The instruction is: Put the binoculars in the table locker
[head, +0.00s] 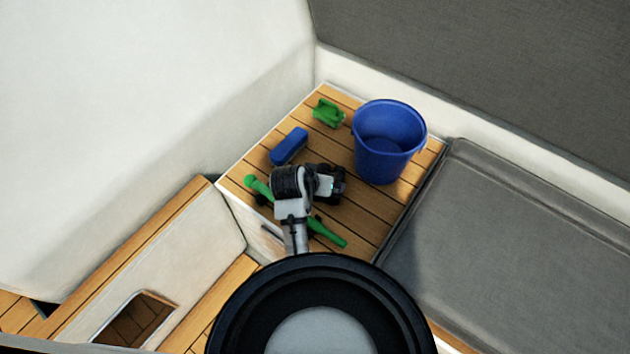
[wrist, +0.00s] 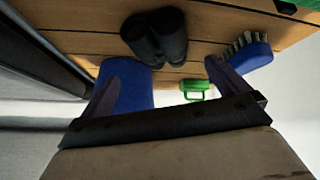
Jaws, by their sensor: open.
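The black binoculars (head: 338,184) lie on the slatted wooden top (head: 365,217). My gripper (head: 325,184) is over or beside them, and my arm hides part of them. In the wrist view the binoculars (wrist: 155,38) show in full beyond my fingers. My gripper (wrist: 162,68) is open, with nothing between its fingers. It is apart from the binoculars in that view. The wooden top covers a white box with a dark handle-like bar (head: 271,236) on its front. This may be the table locker; I cannot tell whether it opens there.
A blue bucket (head: 388,142) stands right of the binoculars. A blue brush (head: 289,146) and a green object (head: 328,112) lie behind. A green handle (head: 328,234) passes under my arm. A grey cushion (head: 520,250) borders the right; a recess (head: 136,320) is at lower left.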

